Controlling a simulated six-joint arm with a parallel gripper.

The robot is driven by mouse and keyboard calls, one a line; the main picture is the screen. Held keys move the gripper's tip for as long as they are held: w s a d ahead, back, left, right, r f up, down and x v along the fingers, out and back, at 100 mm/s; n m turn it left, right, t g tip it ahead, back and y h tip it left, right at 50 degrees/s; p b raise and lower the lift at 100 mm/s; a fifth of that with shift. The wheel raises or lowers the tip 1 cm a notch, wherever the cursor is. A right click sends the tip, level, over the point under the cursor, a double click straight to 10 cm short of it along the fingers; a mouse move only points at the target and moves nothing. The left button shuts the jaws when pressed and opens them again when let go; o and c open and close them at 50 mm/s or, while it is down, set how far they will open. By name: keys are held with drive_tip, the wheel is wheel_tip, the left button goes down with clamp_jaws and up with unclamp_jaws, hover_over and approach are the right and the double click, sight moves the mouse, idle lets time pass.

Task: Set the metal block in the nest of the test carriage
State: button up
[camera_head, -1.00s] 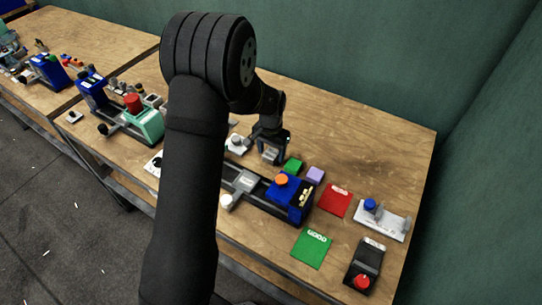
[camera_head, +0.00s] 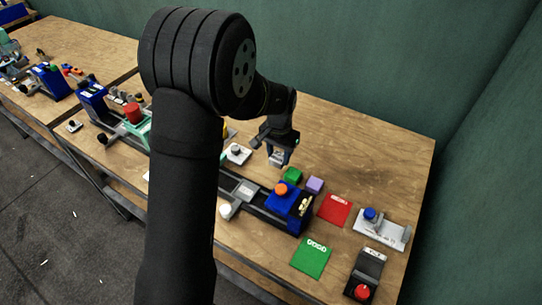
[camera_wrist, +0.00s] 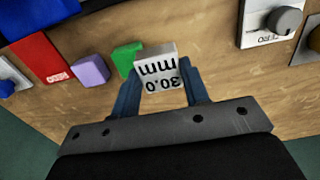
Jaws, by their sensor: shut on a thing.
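My gripper (camera_head: 279,155) is shut on the metal block (camera_wrist: 159,68), a silver block marked "30.0 mm". The block sits between the two blue fingers in the wrist view, and it also shows small in the head view (camera_head: 275,158). It is held above the table behind the press. The test carriage (camera_head: 243,191) is a grey piece on the dark rail of the press, left of the blue head (camera_head: 284,195) with its orange knob. The carriage lies in front of my gripper and apart from the block. My arm hides the rail's left end.
A green block (camera_head: 293,175) and a purple block (camera_head: 314,185) lie close right of my gripper. Red (camera_head: 335,210) and green (camera_head: 311,258) mats, a blue-knobbed fixture (camera_head: 382,229) and a red-button box (camera_head: 364,278) stand farther right. The back right table is clear.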

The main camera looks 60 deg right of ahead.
drive_tip(key=s+a+r, duration=0.2)
drive_tip(key=s+r, duration=0.3)
drive_tip(key=s, duration=0.2)
drive_tip(key=w+a+f, duration=0.1)
drive_tip(key=w+a, duration=0.9)
drive_tip(key=w, duration=0.1)
drive_tip(key=shift+w, duration=0.2)
drive_tip(key=shift+a+f, duration=0.1)
drive_tip(key=shift+f, duration=0.1)
drive_tip(key=shift+f, duration=2.85)
drive_tip(key=shift+f, duration=0.75)
drive_tip(key=o, duration=1.2)
wheel_tip(320, 180, up, 18)
drive_tip(key=shift+f, duration=0.25)
